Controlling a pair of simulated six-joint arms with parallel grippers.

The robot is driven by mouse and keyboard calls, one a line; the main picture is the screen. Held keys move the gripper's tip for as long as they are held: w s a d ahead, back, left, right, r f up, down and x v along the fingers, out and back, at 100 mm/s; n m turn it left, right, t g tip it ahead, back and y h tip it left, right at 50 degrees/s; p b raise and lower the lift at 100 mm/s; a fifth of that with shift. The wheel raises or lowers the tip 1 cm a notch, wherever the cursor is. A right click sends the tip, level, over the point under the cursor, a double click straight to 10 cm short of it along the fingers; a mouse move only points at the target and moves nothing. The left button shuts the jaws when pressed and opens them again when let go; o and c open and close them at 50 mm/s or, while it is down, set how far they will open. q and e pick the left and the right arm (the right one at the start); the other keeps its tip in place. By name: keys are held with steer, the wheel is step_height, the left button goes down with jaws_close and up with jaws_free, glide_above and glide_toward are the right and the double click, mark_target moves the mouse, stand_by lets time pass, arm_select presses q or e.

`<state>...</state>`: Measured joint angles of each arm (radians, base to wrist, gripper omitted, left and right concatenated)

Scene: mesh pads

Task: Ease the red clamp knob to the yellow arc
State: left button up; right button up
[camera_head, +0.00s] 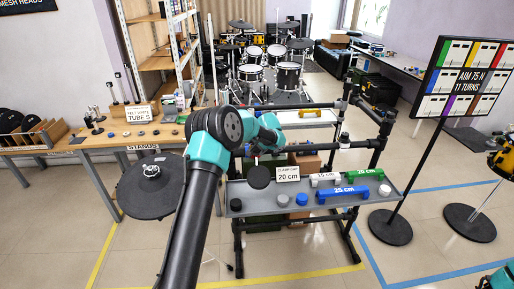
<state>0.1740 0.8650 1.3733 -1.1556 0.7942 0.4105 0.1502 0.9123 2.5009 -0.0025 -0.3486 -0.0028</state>
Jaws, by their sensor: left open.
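My left arm rises from the bottom, and its wrist bends over the grey tray. My left gripper (258,158) is small and partly hidden by the wrist; it is open, above a dark round piece (259,178) at the tray's back edge. I cannot tell whether they touch. I cannot make out a red clamp knob or a yellow arc for certain. Small round knobs, one grey (283,200) and one bluish (302,199), sit on the tray, right of and below the gripper.
The grey tray (350,205) also holds a blue tube (342,195), a green tube (366,174) and a "20 cm" sign (288,174). Black rack posts (383,135) stand behind it. A round black pad (150,190) is left of my arm. A signboard (465,80) stands right.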

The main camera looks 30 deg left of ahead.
arm_select(q)
steer(key=v, duration=1.6)
steer(key=shift+s+d+r, duration=0.15)
steer(key=shift+d+r, duration=0.1)
steer(key=shift+r, duration=0.05)
steer(key=s+d+f+g+h, duration=0.15)
steer(key=s+d+f, duration=0.3)
steer(key=f, duration=0.45)
steer(key=s+d+f+h, duration=0.35)
steer(key=s+f, duration=0.25)
steer(key=f, duration=0.3)
steer(key=s+d+f+g+h, duration=0.15)
steer(key=s+d+f, duration=0.35)
steer(key=f, duration=0.5)
steer(key=s+d+f+n+h, duration=0.1)
steer(key=s+f, duration=0.3)
steer(key=s, duration=0.7)
steer(key=s+d+f+n+h, duration=0.1)
steer(key=s+d+f, duration=0.3)
steer(key=s, duration=0.8)
steer(key=shift+s+f+n+t, duration=0.35)
steer(key=shift+f+n, duration=0.25)
steer(key=shift+n, duration=0.3)
